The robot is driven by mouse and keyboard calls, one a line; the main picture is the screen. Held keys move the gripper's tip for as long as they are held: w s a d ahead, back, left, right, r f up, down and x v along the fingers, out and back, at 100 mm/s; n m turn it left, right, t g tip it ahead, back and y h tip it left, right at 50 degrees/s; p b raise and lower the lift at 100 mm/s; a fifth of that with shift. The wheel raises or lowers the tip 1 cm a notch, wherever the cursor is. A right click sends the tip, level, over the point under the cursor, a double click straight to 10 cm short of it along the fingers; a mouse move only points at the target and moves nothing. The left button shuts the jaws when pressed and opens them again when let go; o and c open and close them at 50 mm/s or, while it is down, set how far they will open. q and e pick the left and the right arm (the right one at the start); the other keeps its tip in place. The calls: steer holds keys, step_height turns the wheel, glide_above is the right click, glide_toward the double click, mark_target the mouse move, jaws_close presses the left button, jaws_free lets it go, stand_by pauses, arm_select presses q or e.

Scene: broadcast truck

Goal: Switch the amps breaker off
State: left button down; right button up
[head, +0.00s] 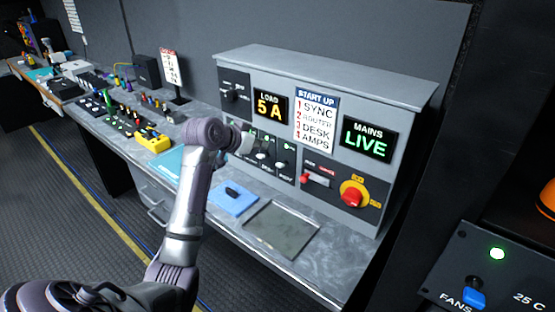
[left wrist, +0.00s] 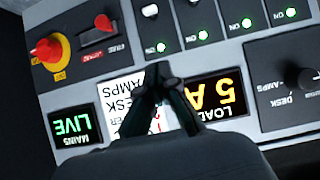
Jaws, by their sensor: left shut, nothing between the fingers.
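In the head view, a black breaker panel (head: 286,174) with a row of small switches and green lights sits low on the grey console, under the LOAD display. I cannot read which switch is labelled amps. In the upside-down left wrist view, several green lights marked ON are lit, with the leftmost breaker switch (left wrist: 149,11) at the top. My left gripper (head: 247,142) is at the panel's left part and hides some of it. In the left wrist view its fingers (left wrist: 159,75) are shut and empty, seen over the START UP sign and below the breaker row. My right gripper is not in view.
The LOAD display (head: 270,106) reads 5 A and the MAINS display (head: 369,140) reads LIVE. A red rotary switch (head: 352,195) and a red-handled switch (head: 316,179) are right of the breakers. A blue pad (head: 233,202) and a grey tray (head: 281,229) lie on the desk.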

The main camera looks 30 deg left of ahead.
arm_select(q)
steer(key=p, duration=0.3)
glide_above(282, 165)
steer(key=f, duration=0.5)
steer(key=shift+a+f, duration=0.2)
steer(key=shift+a, duration=0.15)
steer(key=shift+s+f+p, duration=0.25)
steer(key=shift+f+p, duration=0.05)
steer(key=shift+f, duration=0.35)
steer(key=shift+s+f+p, duration=0.25)
steer(key=shift+f, duration=0.35)
steer(key=shift+s+a+f, duration=0.15)
steer(key=shift+s+f, duration=0.2)
steer(key=shift+f, duration=0.35)
steer(key=shift+w, duration=0.1)
steer(key=shift+f, duration=0.1)
